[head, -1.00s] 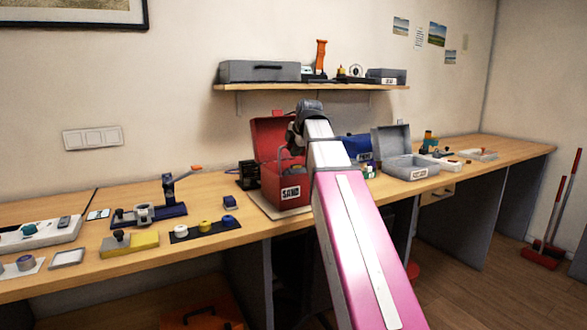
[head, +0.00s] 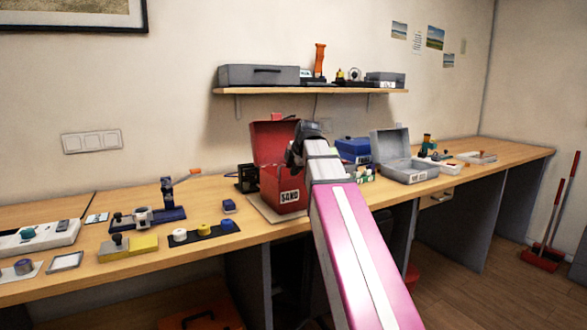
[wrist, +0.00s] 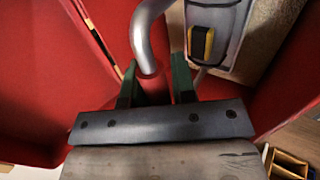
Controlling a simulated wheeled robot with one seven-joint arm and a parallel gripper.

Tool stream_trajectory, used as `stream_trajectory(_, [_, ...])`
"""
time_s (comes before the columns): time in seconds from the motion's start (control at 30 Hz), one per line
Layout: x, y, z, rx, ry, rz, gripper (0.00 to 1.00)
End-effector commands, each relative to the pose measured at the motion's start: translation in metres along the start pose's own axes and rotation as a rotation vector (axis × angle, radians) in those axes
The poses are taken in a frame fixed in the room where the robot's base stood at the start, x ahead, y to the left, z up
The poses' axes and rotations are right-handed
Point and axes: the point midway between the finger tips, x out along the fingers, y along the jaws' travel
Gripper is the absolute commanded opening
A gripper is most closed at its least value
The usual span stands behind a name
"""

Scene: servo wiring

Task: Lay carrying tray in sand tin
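The sand tin (head: 283,195) is a red box with a SAND label, its lid standing open behind it. My gripper (wrist: 154,85) is at the tin's opening, pointing down between its red walls in the wrist view. Its two dark green fingers are on either side of a red grip on a bent grey handle (wrist: 146,38), and look closed on it. This handle appears to belong to the carrying tray. A grey part with a yellow and black piece (wrist: 201,43) shows beyond the fingers. Most of the tray is hidden, so I cannot tell whether it touches the tin's floor.
An open grey box (head: 405,170) and a blue box (head: 353,149) stand right of the tin. A small black device (head: 246,178) stands close on its left. A shelf (head: 310,91) with items hangs above. Bench front left holds a dark strip (head: 205,233) with small parts.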

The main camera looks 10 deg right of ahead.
Motion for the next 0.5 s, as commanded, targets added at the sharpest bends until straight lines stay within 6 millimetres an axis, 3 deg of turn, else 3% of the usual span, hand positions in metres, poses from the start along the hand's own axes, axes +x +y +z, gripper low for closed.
stream_trajectory(0.37, [-0.001, 0.001, 0.000, 0.000, 0.000, 0.000, 0.42])
stream_trajectory(0.5, [-0.011, 0.001, 0.000, 0.000, 0.000, 0.000, 0.42])
